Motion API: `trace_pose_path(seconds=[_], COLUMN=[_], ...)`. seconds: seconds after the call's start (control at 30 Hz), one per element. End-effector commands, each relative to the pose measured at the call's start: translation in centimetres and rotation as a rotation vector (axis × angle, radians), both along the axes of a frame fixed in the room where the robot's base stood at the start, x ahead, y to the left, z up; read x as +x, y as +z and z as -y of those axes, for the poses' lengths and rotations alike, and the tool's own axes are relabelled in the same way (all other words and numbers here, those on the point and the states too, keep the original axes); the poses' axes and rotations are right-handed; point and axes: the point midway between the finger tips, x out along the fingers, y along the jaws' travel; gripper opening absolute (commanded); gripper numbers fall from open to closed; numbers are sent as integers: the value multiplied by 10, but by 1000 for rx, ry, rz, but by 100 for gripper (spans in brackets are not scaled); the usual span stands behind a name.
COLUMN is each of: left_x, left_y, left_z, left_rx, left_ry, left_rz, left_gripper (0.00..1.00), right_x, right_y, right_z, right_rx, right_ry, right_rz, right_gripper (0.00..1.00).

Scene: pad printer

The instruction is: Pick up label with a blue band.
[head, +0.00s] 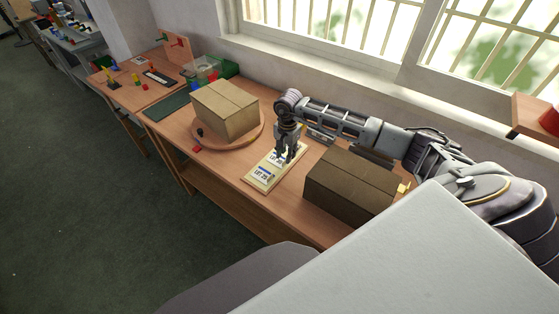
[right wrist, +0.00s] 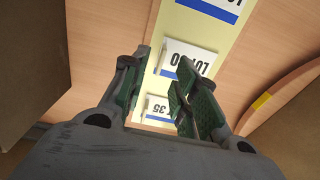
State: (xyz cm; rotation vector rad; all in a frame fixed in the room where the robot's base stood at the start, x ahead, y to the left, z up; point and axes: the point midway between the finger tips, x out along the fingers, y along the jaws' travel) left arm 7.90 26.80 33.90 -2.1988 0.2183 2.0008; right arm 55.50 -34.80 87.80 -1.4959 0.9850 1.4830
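White labels with blue bands lie in a row on a cream strip board (head: 252,181) on the bench. In the head view, a label reading LOT 25 (head: 262,175) is at the near end, and the others are partly hidden by my right gripper (head: 283,154). In the right wrist view, my right gripper (right wrist: 158,92) is open, its green-padded fingers apart over the strip. A label (right wrist: 187,60) lies just beyond the fingertips, partly covered by the right-hand finger. Another label (right wrist: 157,106) shows between the fingers, and a third label (right wrist: 213,8) is cut off at the top. My left gripper is out of view.
A closed cardboard box (head: 355,181) stands right of the strip. Another carton (head: 225,108) sits on a round wooden turntable (head: 206,139) to the left. A small red object (head: 196,149) lies near the turntable. A dark green mat (head: 166,107) lies farther left.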

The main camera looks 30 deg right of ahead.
Motion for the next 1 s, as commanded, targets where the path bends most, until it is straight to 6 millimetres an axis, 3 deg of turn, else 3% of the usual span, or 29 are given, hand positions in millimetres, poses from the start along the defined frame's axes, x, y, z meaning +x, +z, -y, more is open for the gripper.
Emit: trace_pose_path(seconds=[0.3,0.8,1.0], left_x=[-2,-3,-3], left_y=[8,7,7], left_z=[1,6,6], left_rx=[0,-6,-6], left_ry=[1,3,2], left_rz=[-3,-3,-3], left_gripper=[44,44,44], right_x=[0,0,0], right_y=[-30,-32,-32], right_z=[0,0,0], right_rx=[1,0,0], right_ry=[-1,0,0], right_rz=[-1,0,0], right_gripper=[29,29,6])
